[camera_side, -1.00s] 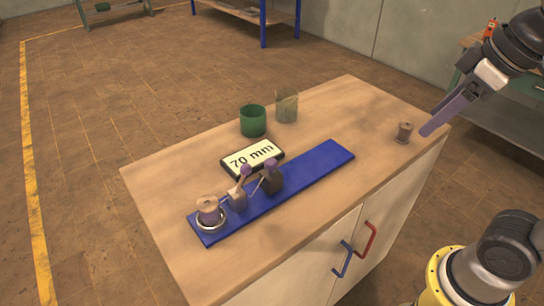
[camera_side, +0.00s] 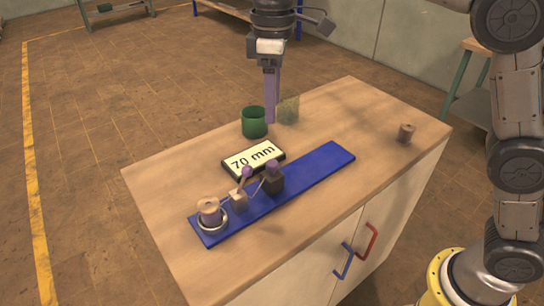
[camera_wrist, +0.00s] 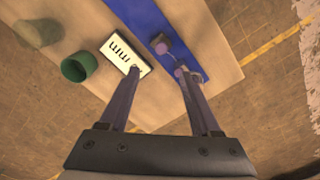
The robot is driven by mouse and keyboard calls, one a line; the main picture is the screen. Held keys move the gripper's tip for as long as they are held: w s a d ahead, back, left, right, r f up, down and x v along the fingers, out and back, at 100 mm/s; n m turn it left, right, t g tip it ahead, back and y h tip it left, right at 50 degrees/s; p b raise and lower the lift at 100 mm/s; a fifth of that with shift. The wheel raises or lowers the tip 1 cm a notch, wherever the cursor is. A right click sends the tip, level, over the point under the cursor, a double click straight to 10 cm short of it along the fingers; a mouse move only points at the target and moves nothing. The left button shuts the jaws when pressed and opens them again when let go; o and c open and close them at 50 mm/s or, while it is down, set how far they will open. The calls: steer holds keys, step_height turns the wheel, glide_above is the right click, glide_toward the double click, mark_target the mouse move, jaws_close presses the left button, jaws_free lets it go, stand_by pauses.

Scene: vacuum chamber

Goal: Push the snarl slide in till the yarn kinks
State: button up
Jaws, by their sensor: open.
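A blue rail (camera_side: 318,168) lies along the bench top. At its left end a wooden spool with purple yarn (camera_side: 208,212) stands in a metal ring. Beside it is a small pale block with a purple-knobbed pin (camera_side: 239,201), then a dark block with a purple top (camera_side: 273,184). A pale strand runs between the blocks; I cannot tell which block is the snarl slide. My gripper (camera_side: 270,121) points down, open and empty, above the bench behind the rail. In the wrist view its fingers (camera_wrist: 157,72) spread apart, with the dark block (camera_wrist: 160,43) beyond them.
A display reading 70 mm (camera_side: 252,159) lies behind the rail. A green cup (camera_side: 254,122) and an olive translucent cup (camera_side: 289,109) stand close to my gripper. A loose spool (camera_side: 406,133) is at the right. The rail's right half is clear.

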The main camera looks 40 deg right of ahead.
mark_target(272, 163)
step_height(272, 163, down, 14)
steer(key=shift+a+r, duration=0.1)
steer(key=shift+a, duration=0.05)
stand_by(0.4)
jaws_close()
stand_by(1.4)
